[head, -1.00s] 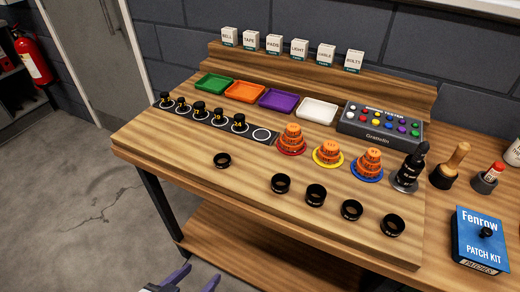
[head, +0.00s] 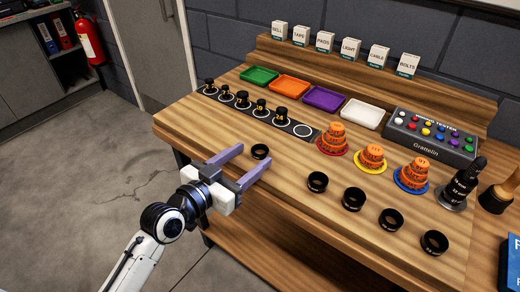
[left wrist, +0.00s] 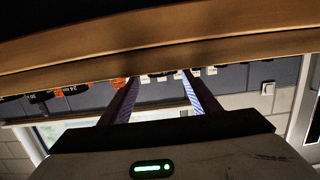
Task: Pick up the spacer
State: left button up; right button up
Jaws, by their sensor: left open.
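Several black ring spacers lie on the wooden bench. One spacer (head: 260,151) sits apart at the left, near the bench's front edge. Others, such as this spacer (head: 317,181), stand in a row to its right. My left gripper (head: 236,167) is open and empty, with its two purple fingers pointing at the bench beside the lone spacer. My right gripper is not in view.
Behind the lone spacer is a black strip (head: 303,130) with several numbered pieces. Stacks of orange rings (head: 332,138) stand on coloured discs. A black tool (head: 459,185) stands at the right. Coloured trays (head: 323,98) and a tester box (head: 432,137) lie at the back.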

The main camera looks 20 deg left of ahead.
pick_arm(q)
jog(key=shift+x, duration=1.15)
jog(key=c, duration=1.1)
jog(key=shift+r, duration=0.1)
jog(key=shift+c, duration=0.2)
